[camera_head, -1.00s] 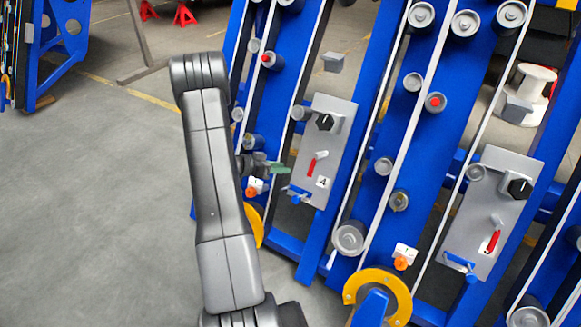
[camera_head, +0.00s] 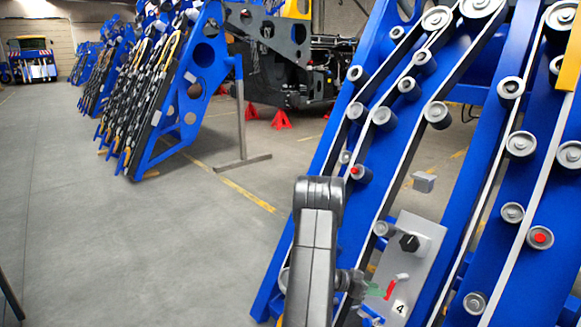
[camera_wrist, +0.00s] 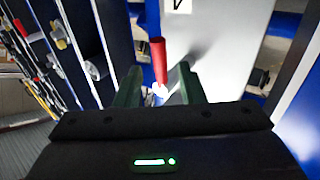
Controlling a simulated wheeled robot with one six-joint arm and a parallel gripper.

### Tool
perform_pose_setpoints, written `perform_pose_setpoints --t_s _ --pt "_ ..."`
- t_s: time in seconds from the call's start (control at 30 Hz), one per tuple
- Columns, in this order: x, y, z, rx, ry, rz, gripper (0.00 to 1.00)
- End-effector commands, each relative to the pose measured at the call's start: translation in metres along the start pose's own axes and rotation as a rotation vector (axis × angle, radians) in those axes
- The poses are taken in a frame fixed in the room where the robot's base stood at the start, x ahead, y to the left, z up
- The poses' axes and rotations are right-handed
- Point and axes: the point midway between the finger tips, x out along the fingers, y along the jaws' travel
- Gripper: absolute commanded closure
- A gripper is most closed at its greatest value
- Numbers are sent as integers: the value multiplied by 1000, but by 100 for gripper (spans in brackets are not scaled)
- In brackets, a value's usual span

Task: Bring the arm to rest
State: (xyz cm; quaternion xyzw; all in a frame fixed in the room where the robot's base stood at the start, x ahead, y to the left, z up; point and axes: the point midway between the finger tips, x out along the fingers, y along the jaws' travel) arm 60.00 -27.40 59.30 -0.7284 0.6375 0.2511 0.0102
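My arm reaches up in the head view, and my gripper (camera_head: 372,290) sits at the left edge of a grey panel (camera_head: 428,245) marked 4. The arm hides part of it. In the wrist view the two green fingers of my gripper (camera_wrist: 160,88) stand apart. A red lever (camera_wrist: 158,60) shows in the gap between them, touching neither as far as I can see. The red lever also shows in the head view (camera_head: 391,289), close to the fingertips. The panel also fills the upper right of the wrist view (camera_wrist: 225,45).
A black knob (camera_head: 409,243) sits on the panel above the lever. Blue chassis frames with rollers and pale belts fill the right side. Red stands (camera_head: 282,120) and a grey post (camera_head: 240,125) are farther back. Open grey floor (camera_head: 150,240) lies to the left.

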Motion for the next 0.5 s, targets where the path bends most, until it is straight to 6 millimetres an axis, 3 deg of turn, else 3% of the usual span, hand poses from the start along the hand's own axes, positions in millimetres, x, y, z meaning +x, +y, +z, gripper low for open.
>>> perform_pose_setpoints --t_s 0.2,0.4,0.5 --pt "40 0 1 2 -1 1 64" --pt "59 0 0 0 1 0 64" --pt "58 0 1 -14 10 -1 64"
